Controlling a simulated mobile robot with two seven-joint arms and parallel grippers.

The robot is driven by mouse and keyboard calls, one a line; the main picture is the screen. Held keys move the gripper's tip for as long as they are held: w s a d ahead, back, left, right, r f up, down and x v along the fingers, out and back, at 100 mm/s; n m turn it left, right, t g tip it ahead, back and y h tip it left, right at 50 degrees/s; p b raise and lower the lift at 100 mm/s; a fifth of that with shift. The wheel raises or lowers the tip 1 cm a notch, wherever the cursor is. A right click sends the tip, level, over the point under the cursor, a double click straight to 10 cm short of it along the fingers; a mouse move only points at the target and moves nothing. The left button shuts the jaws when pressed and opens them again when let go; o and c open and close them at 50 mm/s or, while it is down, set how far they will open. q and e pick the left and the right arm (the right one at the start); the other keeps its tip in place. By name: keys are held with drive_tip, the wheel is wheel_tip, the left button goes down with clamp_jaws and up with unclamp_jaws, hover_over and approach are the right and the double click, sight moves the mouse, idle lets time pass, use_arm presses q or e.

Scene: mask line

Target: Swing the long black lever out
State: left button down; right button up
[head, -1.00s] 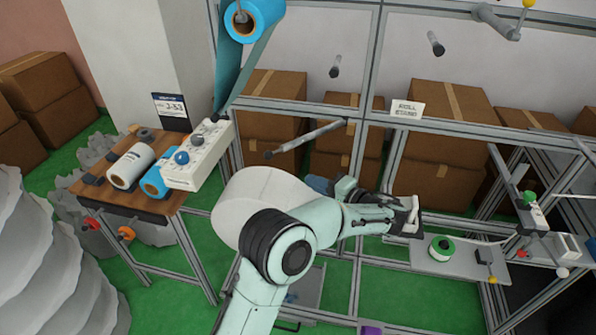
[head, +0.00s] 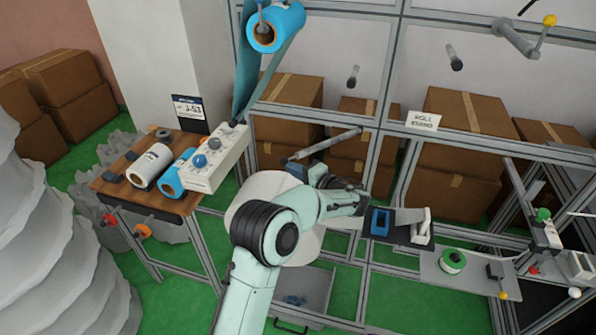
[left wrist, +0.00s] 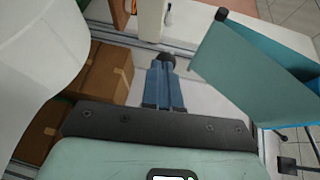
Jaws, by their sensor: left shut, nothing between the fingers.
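A long bar (head: 325,145), grey with a dark near end, sticks out from the frame's middle post in the head view. It is the closest match to the long lever, though it looks more grey than black. My left gripper (head: 297,170) has blue fingers and is just below the bar's near end. In the left wrist view the blue fingers (left wrist: 165,62) are together, with a dark shape at their tips. I cannot tell whether they touch the bar. My right gripper is in neither view.
A wooden table (head: 180,203) with rolls and a white control box (head: 215,160) stands left. A blue roll (head: 275,25) hangs above. The metal frame (head: 385,100) and cardboard boxes (head: 455,120) are behind. A shelf with a green-rimmed spool (head: 453,260) is right.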

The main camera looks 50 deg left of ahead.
sight(286, 162)
use_arm(q)
drive_tip(key=shift+a, duration=0.1)
drive_tip(key=a, duration=0.4)
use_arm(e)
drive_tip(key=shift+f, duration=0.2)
use_arm(q)
drive_tip(key=shift+d+f, duration=0.1)
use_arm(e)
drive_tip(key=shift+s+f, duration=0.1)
